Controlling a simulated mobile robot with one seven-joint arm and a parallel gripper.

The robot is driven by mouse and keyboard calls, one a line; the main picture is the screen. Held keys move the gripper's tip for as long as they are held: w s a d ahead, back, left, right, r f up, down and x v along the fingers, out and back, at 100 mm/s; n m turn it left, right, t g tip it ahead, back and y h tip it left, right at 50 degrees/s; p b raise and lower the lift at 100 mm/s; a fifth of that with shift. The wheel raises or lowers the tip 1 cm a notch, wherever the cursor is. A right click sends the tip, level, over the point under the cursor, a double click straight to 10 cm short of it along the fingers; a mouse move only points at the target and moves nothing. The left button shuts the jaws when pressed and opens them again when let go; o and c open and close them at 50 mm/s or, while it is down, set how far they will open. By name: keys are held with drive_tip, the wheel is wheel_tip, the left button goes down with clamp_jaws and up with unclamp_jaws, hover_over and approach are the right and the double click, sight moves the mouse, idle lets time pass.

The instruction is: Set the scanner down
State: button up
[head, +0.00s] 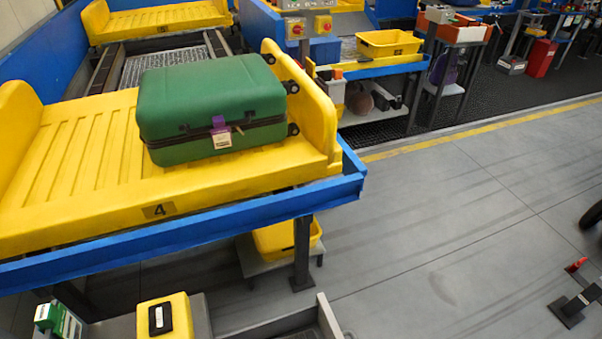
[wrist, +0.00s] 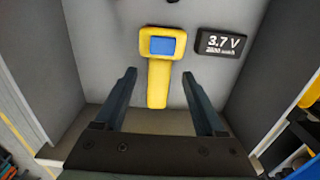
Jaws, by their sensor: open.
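The scanner (wrist: 161,46) is yellow with a blue screen and a straight handle. It lies screen up on a grey surface (wrist: 115,45) between two grey side walls in the wrist view. My gripper (wrist: 158,76) is open, with one dark finger on each side of the handle in the picture. Gaps show between both fingers and the handle, so nothing is held. I cannot tell how far the fingertips are above the surface. I do not make out the scanner or my gripper in the head view.
A black battery marked 3.7 V (wrist: 220,43) lies right of the scanner. The head view shows a green suitcase (head: 212,100) on a yellow conveyor tray (head: 70,150) numbered 4, with a blue rail (head: 200,232). A yellow box (head: 182,317) stands below.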

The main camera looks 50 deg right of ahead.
wheel_tip(320, 180, up, 9)
drive_tip(key=p, duration=0.1)
drive_tip(key=w+r+n+t+h, duration=0.3)
drive_tip(key=w+r+n+t, duration=0.45)
drive_tip(key=w+r, duration=1)
drive_tip(key=w+a+r+n+t, duration=0.2)
drive_tip(key=w+r+t, duration=0.15)
drive_tip(key=r, duration=0.35)
drive_tip(key=w+a+r+n+t, duration=0.2)
drive_tip(key=w+r, duration=0.2)
drive_tip(key=r, duration=0.4)
drive_tip(key=s+a+r+n+t, duration=0.1)
drive_tip(key=a+r+n+t, duration=0.3)
drive_tip(key=r, duration=0.7)
drive_tip(key=s+a+r+n+t, duration=0.1)
drive_tip(key=a+r+n+t, duration=0.25)
drive_tip(key=r, duration=0.85)
drive_tip(key=s+a+r+n+t+y, duration=0.1)
drive_tip(key=s+a+r+n+t, duration=0.1)
drive_tip(key=r, duration=0.4)
drive_tip(key=s+a+r+n+t+y, duration=0.2)
drive_tip(key=s+a+r+n+t, duration=0.1)
drive_tip(key=s+r, duration=0.4)
drive_tip(key=shift+s+a+r+t, duration=0.3)
drive_tip(key=shift+a+t, duration=0.15)
drive_tip(key=shift+t, duration=0.5)
